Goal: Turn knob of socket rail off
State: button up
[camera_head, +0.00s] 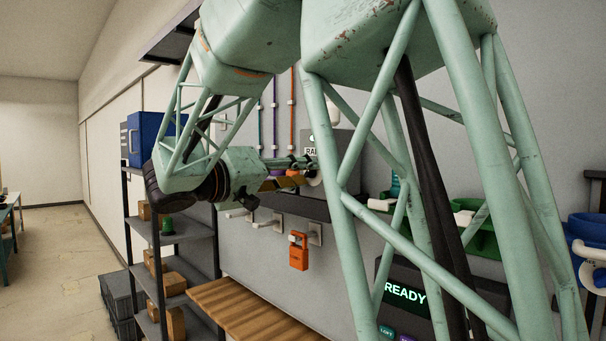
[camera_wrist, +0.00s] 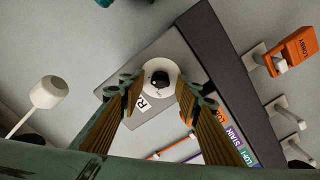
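The socket rail's knob is a small black knob (camera_wrist: 160,78) on a round white dial (camera_wrist: 164,92), in the upper middle of the wrist view. It sits on a grey plate (camera_wrist: 150,125) with a partly hidden label reading "RA". My gripper (camera_wrist: 160,88) is open, its two brown-gold fingers on either side of the dial. Nothing is held. I cannot tell whether the fingers touch the knob. In the head view my gripper (camera_head: 300,178) is at the plate (camera_head: 320,143), and the knob is mostly hidden behind it.
A dark rail (camera_wrist: 228,75) with coloured labels runs beside the plate. An orange handset marked LOBBY (camera_wrist: 295,54) hangs on a wall hook, also in the head view (camera_head: 299,252). A white round-ended post (camera_wrist: 47,92) sticks out at left. A wooden bench (camera_head: 245,310) and shelves (camera_head: 185,238) stand below.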

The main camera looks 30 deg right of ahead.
jog(key=shift+c, duration=0.9)
jog(key=c, duration=0.7)
jog(key=shift+n, duration=0.4)
jog(key=n, duration=0.6)
jog(key=shift+n+p, duration=0.4)
jog(key=n+p, duration=0.3)
jog(key=n, duration=0.2)
jog(key=n+p, duration=0.2)
jog(key=n, duration=0.1)
jog(key=shift+f+n+p, duration=0.15)
jog(key=shift+n+p, duration=0.8)
jog(key=shift+n, duration=0.25)
